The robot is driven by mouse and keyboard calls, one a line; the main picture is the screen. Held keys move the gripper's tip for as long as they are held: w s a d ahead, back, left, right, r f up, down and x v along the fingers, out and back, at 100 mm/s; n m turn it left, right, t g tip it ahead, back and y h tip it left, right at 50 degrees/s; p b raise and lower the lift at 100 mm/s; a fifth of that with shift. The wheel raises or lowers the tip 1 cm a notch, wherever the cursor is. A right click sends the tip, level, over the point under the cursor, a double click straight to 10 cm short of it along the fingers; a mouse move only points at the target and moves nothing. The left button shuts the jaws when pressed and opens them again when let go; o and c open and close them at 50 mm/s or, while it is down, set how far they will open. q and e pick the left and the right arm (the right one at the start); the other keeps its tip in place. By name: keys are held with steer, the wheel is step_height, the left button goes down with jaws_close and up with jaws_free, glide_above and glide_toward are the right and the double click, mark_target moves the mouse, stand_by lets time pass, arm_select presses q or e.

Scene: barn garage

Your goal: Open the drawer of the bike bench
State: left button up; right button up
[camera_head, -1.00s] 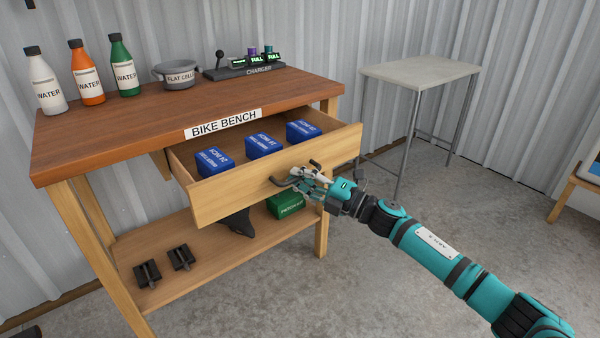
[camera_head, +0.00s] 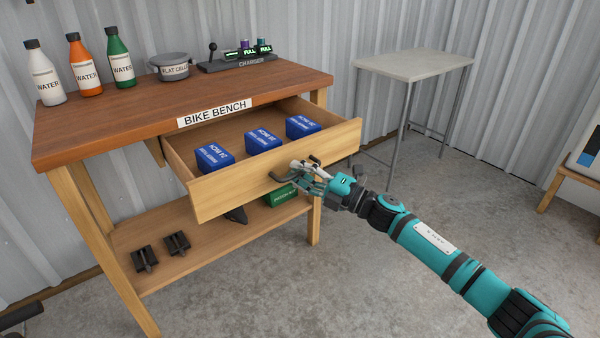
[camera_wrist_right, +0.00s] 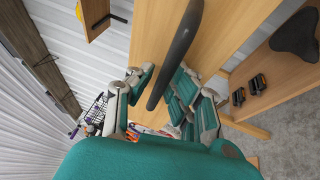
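The bike bench (camera_head: 120,112) is a wooden workbench with a "BIKE BENCH" label on its front edge. Its drawer (camera_head: 235,188) stands well out from under the top, with several blue boxes (camera_head: 263,140) inside. The dark curved drawer handle (camera_head: 283,178) is on the drawer front; it also shows large in the right wrist view (camera_wrist_right: 178,50). My right gripper (camera_head: 306,174) is at the handle, with its fingers (camera_wrist_right: 162,84) close on both sides of the bar. The fingers partly hide the handle in the head view. My left gripper is not in view.
The lower shelf (camera_head: 195,258) holds dark pedals (camera_head: 145,258) and a green box (camera_head: 280,196). A grey table (camera_head: 415,65) stands behind right. The floor in front is clear.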

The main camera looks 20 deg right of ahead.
steer(key=v, duration=1.2)
stand_by(0.4)
